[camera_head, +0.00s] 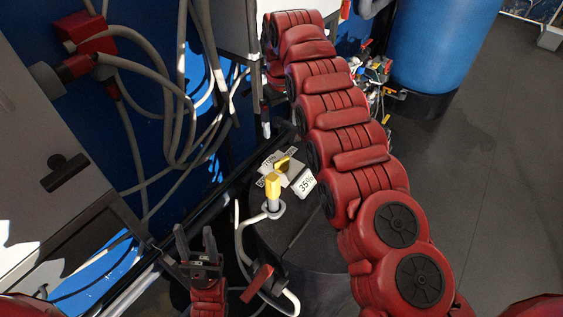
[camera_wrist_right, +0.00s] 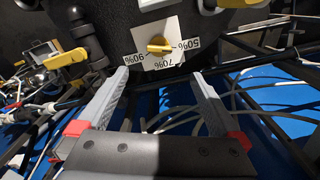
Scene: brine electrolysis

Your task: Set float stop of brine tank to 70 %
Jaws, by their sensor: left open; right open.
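The float stop is a yellow knob (camera_wrist_right: 158,45) on a white plate (camera_wrist_right: 142,36) fixed to the black brine tank (camera_wrist_right: 113,32). Labels reading 90%, 70% and 50% surround it. The knob's handle lies roughly along the line between the 90% and 50% labels; I cannot tell which end is the pointer. In the head view the knob (camera_head: 283,163) also shows, with a 35% label (camera_head: 307,184). My right gripper (camera_wrist_right: 158,76) is open and empty, facing the plate, apart from the knob. My left gripper (camera_head: 197,242) is open and empty at lower left.
A yellow-handled valve (camera_head: 273,186) with a white hose stands close to the knob. Another yellow handle (camera_wrist_right: 68,58) is left in the right wrist view. Grey cables (camera_head: 180,100) hang at left. A blue tank (camera_head: 440,45) stands behind; the floor (camera_head: 500,190) at right is clear.

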